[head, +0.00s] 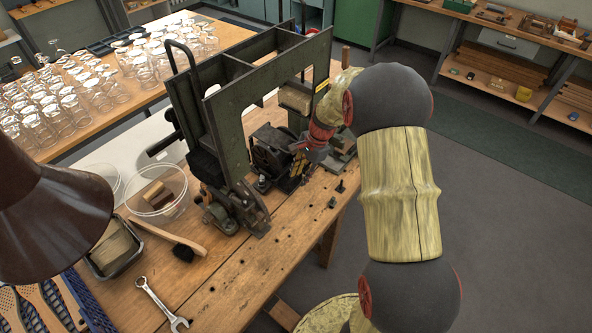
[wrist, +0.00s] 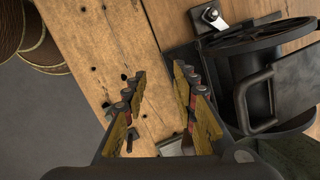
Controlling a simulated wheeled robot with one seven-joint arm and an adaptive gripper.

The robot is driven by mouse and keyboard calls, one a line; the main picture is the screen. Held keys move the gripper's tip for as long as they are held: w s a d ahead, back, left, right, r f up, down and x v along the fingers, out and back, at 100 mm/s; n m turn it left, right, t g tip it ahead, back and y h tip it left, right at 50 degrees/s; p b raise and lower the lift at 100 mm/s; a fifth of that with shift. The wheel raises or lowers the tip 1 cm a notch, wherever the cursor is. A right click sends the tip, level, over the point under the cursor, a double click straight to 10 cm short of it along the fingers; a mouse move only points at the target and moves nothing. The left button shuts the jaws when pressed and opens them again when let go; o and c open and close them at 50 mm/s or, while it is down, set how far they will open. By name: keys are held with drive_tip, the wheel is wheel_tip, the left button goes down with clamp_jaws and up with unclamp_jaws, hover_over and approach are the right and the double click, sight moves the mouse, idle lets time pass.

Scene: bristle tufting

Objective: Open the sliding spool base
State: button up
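A dark green tufting machine (head: 228,115) stands on the wooden workbench. A black block-like unit (head: 268,152) sits inside its frame; I cannot tell for sure whether this is the sliding spool base. In the wrist view, a black round spool or wheel (wrist: 262,40) with a looped black handle (wrist: 243,98) below it lies at the right. My gripper (wrist: 160,72) is open and empty over bare bench wood, left of the handle and apart from it. In the head view my gripper (head: 304,150) is beside the black unit's right side, its fingers partly hidden.
The bench top (head: 225,285) has several small dark holes and bolts. A brush (head: 170,238), a wrench (head: 160,303) and a clear bowl (head: 158,190) lie at the front left. A brown lamp shade (head: 45,215) hangs at the left. Open floor (head: 500,230) lies to the right.

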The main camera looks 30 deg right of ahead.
sight(296, 177)
drive_tip(key=w+d+r+n+h, duration=0.1)
drive_tip(key=w+r+n+h, duration=0.1)
drive_tip(key=w+r+n, duration=0.15)
drive_tip(key=f, duration=0.2)
drive_tip(key=w+f+b, duration=0.1)
drive_tip(key=f, duration=0.5)
drive_tip(key=shift+w+a+b, duration=0.15)
drive_tip(key=shift+b, duration=0.25)
drive_tip(key=c, duration=0.3)
drive_tip(key=c, duration=0.4)
clamp_jaws()
